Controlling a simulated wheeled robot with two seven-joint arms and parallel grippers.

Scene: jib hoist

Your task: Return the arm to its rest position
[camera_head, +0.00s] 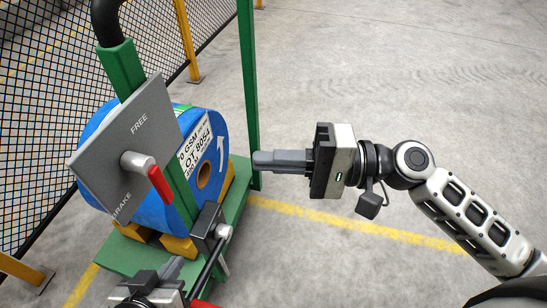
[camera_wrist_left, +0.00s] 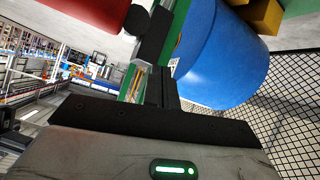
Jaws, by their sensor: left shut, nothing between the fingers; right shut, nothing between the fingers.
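My right gripper (camera_head: 280,161) reaches in from the right side of the head view. Its fingers are shut and empty, in the air just right of the green post. My left gripper (camera_head: 172,268) is low in the head view, cut by the bottom edge. In the left wrist view its dark fingers (camera_wrist_left: 162,86) are shut with nothing between them. They are near the blue roll (camera_head: 150,210), which also shows in the left wrist view (camera_wrist_left: 228,60). A red-gripped lever (camera_head: 160,182) sits on a grey plate (camera_head: 122,150) marked FREE and BRAKE, above and apart from the left gripper.
A green frame (camera_head: 250,90) holds the roll, on yellow chocks (camera_head: 180,246). A dark bar (camera_head: 208,262) with a black block runs close to my left gripper. A red cylinder (camera_wrist_left: 75,22) is at the wrist view's top left. Mesh fence (camera_head: 50,80) stands left; floor right is clear.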

